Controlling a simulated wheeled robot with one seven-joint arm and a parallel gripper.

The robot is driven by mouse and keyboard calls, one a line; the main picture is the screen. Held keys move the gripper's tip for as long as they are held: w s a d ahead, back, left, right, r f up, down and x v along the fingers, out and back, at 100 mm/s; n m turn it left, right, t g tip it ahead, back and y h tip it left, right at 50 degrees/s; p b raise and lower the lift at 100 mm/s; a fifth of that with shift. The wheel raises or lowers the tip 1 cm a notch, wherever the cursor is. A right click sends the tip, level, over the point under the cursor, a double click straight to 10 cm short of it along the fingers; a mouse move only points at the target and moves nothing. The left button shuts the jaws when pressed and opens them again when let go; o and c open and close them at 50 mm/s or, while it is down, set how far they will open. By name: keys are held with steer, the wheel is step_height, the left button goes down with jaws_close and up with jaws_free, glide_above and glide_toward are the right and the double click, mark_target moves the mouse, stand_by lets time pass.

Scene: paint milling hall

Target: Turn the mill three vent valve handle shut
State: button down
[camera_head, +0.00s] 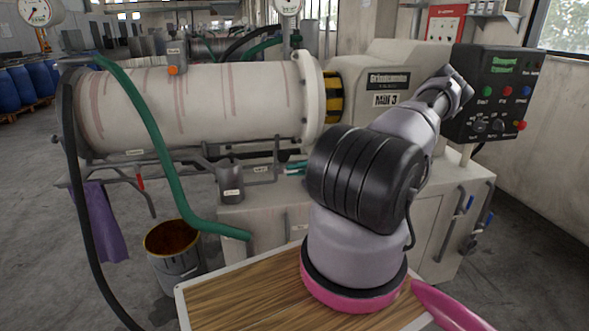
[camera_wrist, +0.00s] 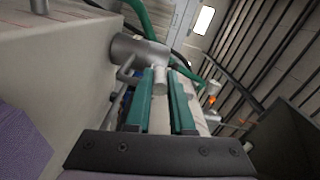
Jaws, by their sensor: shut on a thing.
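Mill 3 (camera_head: 195,105) is a pale horizontal drum with reddish streaks, joined to a housing (camera_head: 395,75) marked "Mill 3". In the wrist view, the two teal fingers of my gripper (camera_wrist: 162,100) are closed around a grey rounded rod end (camera_wrist: 160,78), which I take for the vent valve handle. A grey cylindrical pipe body (camera_wrist: 138,50) is just beyond it. In the head view, only teal fingertips (camera_head: 295,168) show beside my arm, below the drum's flange. My arm hides the handle there, so its angle cannot be read.
A control box (camera_head: 500,95) with a green display and coloured buttons is at the right. A green hose (camera_head: 150,125) crosses the drum's left side. Grey pipes run below the drum. An open bucket (camera_head: 173,250) and a purple cloth (camera_head: 103,222) are at the lower left.

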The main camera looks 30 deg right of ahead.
steer(key=shift+f, duration=0.2)
stand_by(0.4)
steer(key=c, duration=0.8)
jaws_free()
steer(key=v, duration=1)
steer(key=shift+s+d+f, duration=0.15)
steer(key=shift+d+f, duration=0.05)
steer(key=shift+d, duration=0.15)
